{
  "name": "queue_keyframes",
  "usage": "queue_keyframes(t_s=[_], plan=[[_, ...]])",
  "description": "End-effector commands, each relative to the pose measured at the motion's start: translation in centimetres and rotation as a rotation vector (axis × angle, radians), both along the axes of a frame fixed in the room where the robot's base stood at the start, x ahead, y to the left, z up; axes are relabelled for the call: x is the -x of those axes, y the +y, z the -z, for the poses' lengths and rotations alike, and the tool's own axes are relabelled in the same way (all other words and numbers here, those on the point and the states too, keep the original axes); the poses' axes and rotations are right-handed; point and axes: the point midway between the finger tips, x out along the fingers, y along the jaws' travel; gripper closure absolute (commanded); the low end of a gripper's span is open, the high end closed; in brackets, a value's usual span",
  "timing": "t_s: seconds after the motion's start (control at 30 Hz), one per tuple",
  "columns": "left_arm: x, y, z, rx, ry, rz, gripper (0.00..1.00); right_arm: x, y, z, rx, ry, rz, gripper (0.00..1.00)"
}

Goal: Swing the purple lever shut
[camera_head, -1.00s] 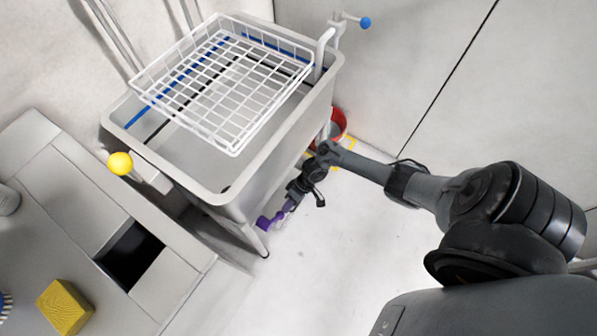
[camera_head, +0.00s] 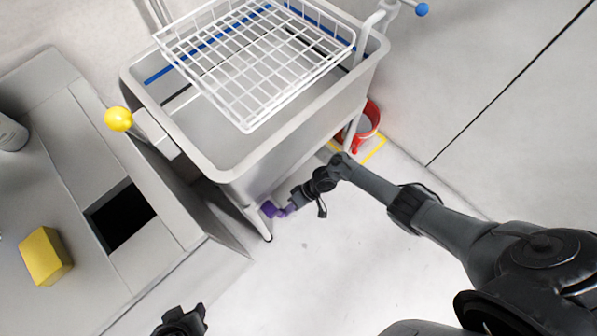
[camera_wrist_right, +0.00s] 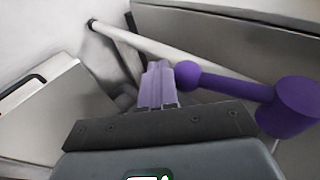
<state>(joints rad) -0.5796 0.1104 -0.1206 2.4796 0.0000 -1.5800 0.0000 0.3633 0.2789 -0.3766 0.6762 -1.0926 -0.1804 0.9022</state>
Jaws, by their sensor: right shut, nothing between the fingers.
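The purple lever (camera_head: 268,209) is low under the basin's near corner in the head view, beside a leg. In the right wrist view the lever (camera_wrist_right: 236,88) runs from a small ball beside my fingers to a thick cylinder at the right. My right gripper (camera_head: 287,211) reaches in low from the right, close beside the lever. Its pale purple fingers (camera_wrist_right: 157,84) are shut with nothing between them. Whether they touch the lever's ball is unclear. A black part of my left gripper (camera_head: 182,322) shows at the bottom edge; its fingers cannot be made out.
A grey basin (camera_head: 195,150) with a white wire basket (camera_head: 255,65) stands above the lever. A yellow ball handle (camera_head: 118,119) is at its left. A red bucket (camera_head: 372,115) stands behind my right arm. A counter with a yellow sponge (camera_head: 45,256) is at left. The floor in front is clear.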

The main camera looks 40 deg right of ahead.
Motion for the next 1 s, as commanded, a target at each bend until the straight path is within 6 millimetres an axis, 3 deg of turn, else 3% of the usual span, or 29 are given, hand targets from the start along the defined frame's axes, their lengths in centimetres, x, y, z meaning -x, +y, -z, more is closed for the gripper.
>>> queue_keyframes(t_s=[0.3, 1.0], plan=[[0.0, 0.3, 0.1, -0.01, -0.001, 0.006, 0.57, 0.2, 1.5, 0.6, -0.001, 0.001, -0.003, 1.0], [0.0, 0.2, 0.1, -0.007, 0.0, 0.003, 0.57, 0.3, 1.8, 0.8, -0.001, 0.001, -0.002, 1.0]])
